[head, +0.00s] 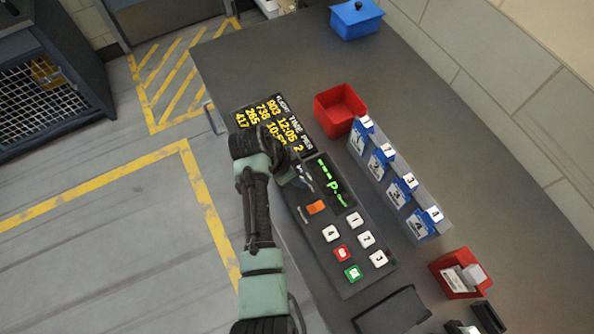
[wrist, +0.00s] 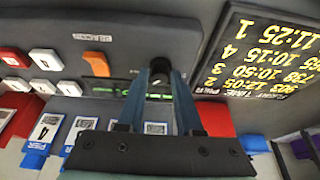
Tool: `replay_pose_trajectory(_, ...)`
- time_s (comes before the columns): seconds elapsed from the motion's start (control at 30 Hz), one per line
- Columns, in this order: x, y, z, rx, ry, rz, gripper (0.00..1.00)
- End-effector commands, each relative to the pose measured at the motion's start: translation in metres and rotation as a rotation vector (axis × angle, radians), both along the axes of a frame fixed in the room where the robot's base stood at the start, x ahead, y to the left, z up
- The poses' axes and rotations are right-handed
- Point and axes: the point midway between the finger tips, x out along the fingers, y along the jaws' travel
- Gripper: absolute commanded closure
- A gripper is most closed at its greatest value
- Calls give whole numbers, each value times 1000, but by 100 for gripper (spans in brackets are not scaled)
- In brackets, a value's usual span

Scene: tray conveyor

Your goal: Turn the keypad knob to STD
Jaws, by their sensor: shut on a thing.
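The keypad panel (head: 345,277) lies on the grey counter with white number keys, a red key (head: 341,253), a green key (head: 353,272), an orange rocker (head: 316,207) and a small green-lit display (head: 332,182). My gripper (head: 298,180) reaches down to the panel's far end, beside the display. In the wrist view my gripper (wrist: 160,68) has its two fingers closed around the dark knob (wrist: 159,80). The fingers hide most of the knob, and its pointer and the STD mark cannot be read. The orange rocker also shows in the wrist view (wrist: 96,63).
A flight-time board (head: 270,125) with yellow text stands beyond the panel. A red bin (head: 337,112) and a row of numbered blue-and-white holders (head: 400,190) lie to the right. Another red box (head: 446,262) is near right. A blue box (head: 355,20) is at the back.

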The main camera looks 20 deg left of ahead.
Motion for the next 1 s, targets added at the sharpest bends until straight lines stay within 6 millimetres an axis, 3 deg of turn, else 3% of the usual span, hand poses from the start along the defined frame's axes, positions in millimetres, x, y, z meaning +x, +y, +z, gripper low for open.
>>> replay_pose_trajectory(0.37, -1, -1, 2, -1, 2, 123, 100)
replay_pose_trajectory(1.0, -2, -5, 2, 1, 1, 700, 100)
